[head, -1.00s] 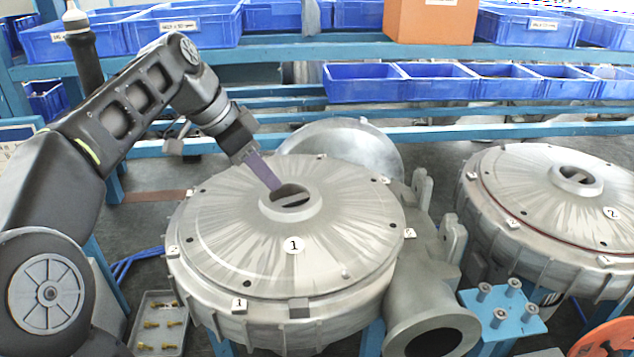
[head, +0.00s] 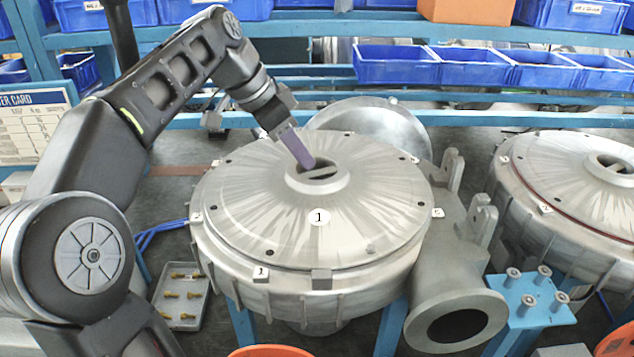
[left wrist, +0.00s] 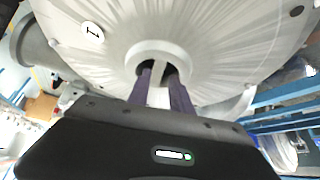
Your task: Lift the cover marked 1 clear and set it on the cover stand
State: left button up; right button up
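The round grey metal cover marked 1 (head: 264,215) sits flat on its housing (head: 345,292), whose rim also bears a 1 tag. A raised hub (head: 338,183) at its middle has an opening crossed by a bar (head: 320,177). My left gripper (head: 308,164) reaches down at a slant to the hub. In the left wrist view its two purple fingers (left wrist: 160,75) are apart, one on each side of the bar, tips at the opening. Firm contact with the bar cannot be made out. The right gripper and the cover stand are not recognisable in view.
A second covered housing (head: 580,185) stands at the right. A pipe outlet (head: 455,318) and a blue bracket with pegs (head: 532,302) lie between. A tray of bolts (head: 182,297) is at the lower left. Blue bins (head: 470,68) line the rack behind.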

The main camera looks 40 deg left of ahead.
aim_at(317, 172)
pick_arm(q)
jog(key=shift+f, duration=0.15)
jog(key=shift+b+x, duration=0.85)
jog(key=shift+x, duration=0.1)
jog(key=shift+d+p+x, duration=0.2)
jog(key=shift+p+x, duration=0.35)
jog(key=shift+x, duration=0.45)
jog(key=shift+w+d+f, duration=0.1)
jog(key=shift+w+f, duration=0.1)
jog(key=shift+f, duration=0.2)
jog(key=shift+c, duration=0.4)
grip_shut()
jog(key=shift+w+r, duration=0.1)
jog(key=shift+r, duration=0.05)
